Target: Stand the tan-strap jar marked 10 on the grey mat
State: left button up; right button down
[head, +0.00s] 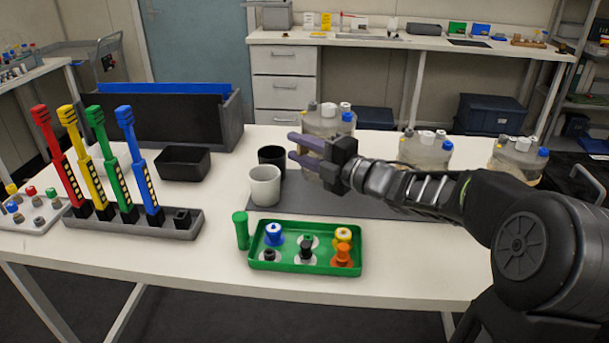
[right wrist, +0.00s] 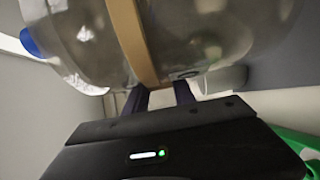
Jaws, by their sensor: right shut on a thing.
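My right gripper (head: 298,148) reaches in from the right in the head view, its fingers pointing left across a clear jar (head: 328,121) with white, grey and blue caps. It is shut on this jar. In the right wrist view the jar (right wrist: 203,35) fills the top, with a tan strap (right wrist: 134,40) around it by the fingers. I cannot read its number. The grey mat (head: 400,207) lies on the table below. The gripper hides the jar's lower part, so I cannot tell whether its base touches anything. My left gripper is not in view.
Two similar jars, a middle one (head: 425,152) and a right one (head: 517,161), stand to the right. A white cup (head: 265,186) and a black cup (head: 272,157) stand at the mat's left end. A green tray (head: 305,270) with several coloured parts is in front.

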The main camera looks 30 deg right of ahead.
jog(key=shift+f, duration=0.6)
jog(key=shift+f, duration=1.85)
jog(key=shift+b, duration=0.3)
jog(key=shift+f, duration=0.15)
jog(key=c, duration=1.1)
grip_release()
jog(key=shift+o, duration=0.2)
